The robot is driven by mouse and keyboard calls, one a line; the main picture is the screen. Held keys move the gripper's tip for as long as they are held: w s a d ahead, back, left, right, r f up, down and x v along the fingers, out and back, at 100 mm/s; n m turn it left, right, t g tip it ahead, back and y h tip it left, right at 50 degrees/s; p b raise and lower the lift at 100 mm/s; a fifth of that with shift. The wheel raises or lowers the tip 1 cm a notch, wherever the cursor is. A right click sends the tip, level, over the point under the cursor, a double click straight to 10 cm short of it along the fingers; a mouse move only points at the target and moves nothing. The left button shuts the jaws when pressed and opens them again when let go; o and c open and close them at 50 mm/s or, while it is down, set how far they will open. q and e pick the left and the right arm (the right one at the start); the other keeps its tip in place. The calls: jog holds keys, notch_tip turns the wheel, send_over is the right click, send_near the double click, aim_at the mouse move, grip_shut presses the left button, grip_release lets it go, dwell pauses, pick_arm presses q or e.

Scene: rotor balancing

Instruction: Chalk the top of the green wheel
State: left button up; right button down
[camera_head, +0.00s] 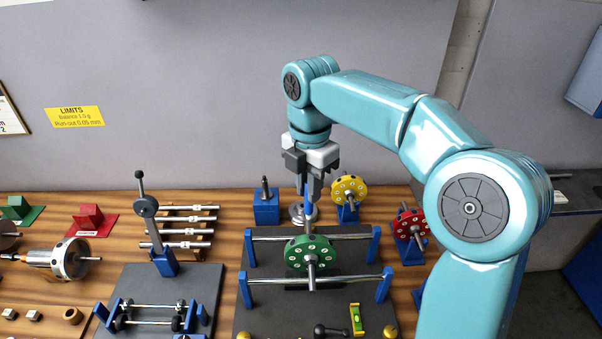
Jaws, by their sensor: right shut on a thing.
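The green wheel (298,248) sits on its shaft across two silver rails held by blue posts, at the centre front. It has a ring of pale holes around its face. My right gripper (309,192) points down above and slightly behind the wheel. My left gripper is not in view.
A yellow wheel (349,189) and a red wheel (409,227) stand on blue stands to the right. A blue block (265,209) with a peg stands behind left. A green-yellow level (357,319) lies in front. A tall lever stand (163,262) is at left.

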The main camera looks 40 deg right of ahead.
aim_at(311, 214)
jog(key=shift+s+d, duration=0.25)
jog(key=shift+s, duration=0.1)
notch_tip(311, 214, down, 5)
jog(key=b, duration=0.5)
jog(key=shift+a+r, duration=0.1)
jog(key=shift+a, duration=0.05)
jog(key=shift+a+f+b, duration=0.1)
jog(key=shift+f+b, duration=0.25)
jog(key=shift+s+f, duration=0.15)
jog(key=shift+s, duration=0.05)
